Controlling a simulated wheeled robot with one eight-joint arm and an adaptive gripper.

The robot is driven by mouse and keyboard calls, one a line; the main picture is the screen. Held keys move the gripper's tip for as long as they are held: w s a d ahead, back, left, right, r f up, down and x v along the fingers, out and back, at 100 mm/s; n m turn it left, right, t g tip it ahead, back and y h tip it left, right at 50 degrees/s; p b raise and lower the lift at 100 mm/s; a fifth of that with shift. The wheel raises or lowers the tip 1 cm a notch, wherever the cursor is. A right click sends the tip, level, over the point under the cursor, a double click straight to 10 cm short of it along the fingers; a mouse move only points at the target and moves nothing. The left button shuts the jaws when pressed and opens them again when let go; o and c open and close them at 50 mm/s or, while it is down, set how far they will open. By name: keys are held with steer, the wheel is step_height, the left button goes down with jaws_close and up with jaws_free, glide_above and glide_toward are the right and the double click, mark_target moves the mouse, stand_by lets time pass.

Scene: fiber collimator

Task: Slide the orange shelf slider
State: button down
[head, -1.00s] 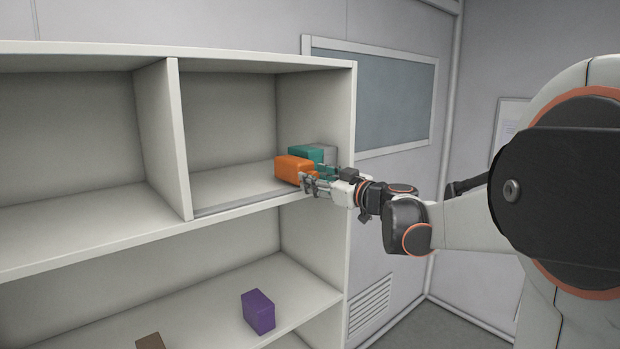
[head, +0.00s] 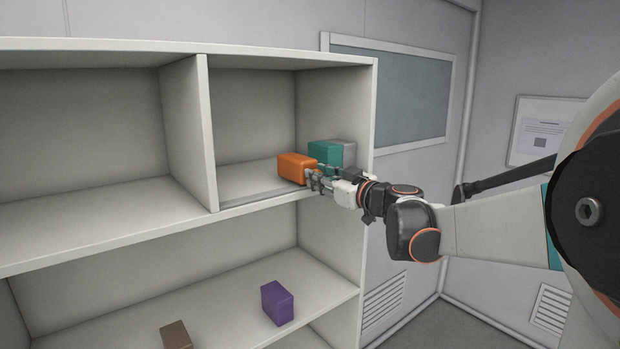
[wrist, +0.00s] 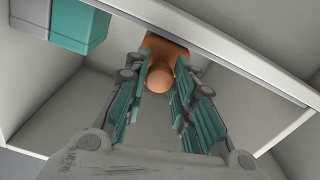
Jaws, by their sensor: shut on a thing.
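The orange slider (head: 297,168) is a block at the front edge of the upper right compartment, right of its middle. In the wrist view it shows a round orange knob (wrist: 160,79) facing my gripper. My gripper (head: 311,180) reaches in from the right, its fingertips at the slider's right side. In the wrist view its fingers (wrist: 159,92) stand on both sides of the knob, shut on it. Part of the slider behind the knob is hidden there.
A teal block (head: 325,154) and a grey block (head: 348,152) stand to the right of the slider. A divider (head: 206,135) bounds the compartment at left, with bare shelf between. A purple block (head: 277,304) and a brown block (head: 175,335) are on the lower shelf.

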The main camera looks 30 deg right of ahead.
steer(key=shift+s+a+r, duration=0.1)
steer(key=shift+s+a, duration=0.05)
steer(key=shift+a, duration=0.85)
steer(key=shift+d, duration=0.8)
steer(key=c, duration=1.5)
jaws_free()
steer(key=shift+a, duration=0.15)
steer(key=shift+o, duration=0.9)
steer(key=shift+a, duration=0.3)
steer(key=shift+d, duration=0.2)
steer(key=shift+a, duration=0.1)
